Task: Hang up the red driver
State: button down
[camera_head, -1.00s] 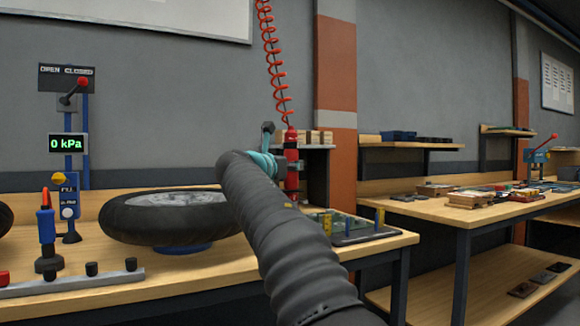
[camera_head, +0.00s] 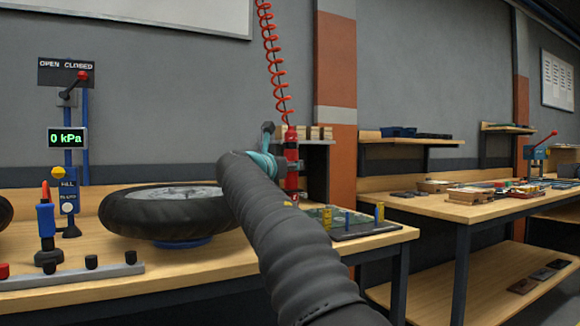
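The driver's lower end is partly hidden by my arm.
A black tyre (camera_head: 125,217) lies on the near bench (camera_head: 110,300) left of my arm. A board with yellow and blue pegs (camera_head: 365,228) lies to its right. A dark shelf unit (camera_head: 318,165) stands behind the driver. A second bench (camera_head: 480,208) holds loose parts.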

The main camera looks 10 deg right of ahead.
jog(key=shift+f, duration=0.25)
dwell(0.9)
jog(key=c, duration=0.7)
grip_release()
jog(key=shift+o, duration=0.2)
jog(key=shift+f, duration=0.15)
jog(key=v, duration=1.2)
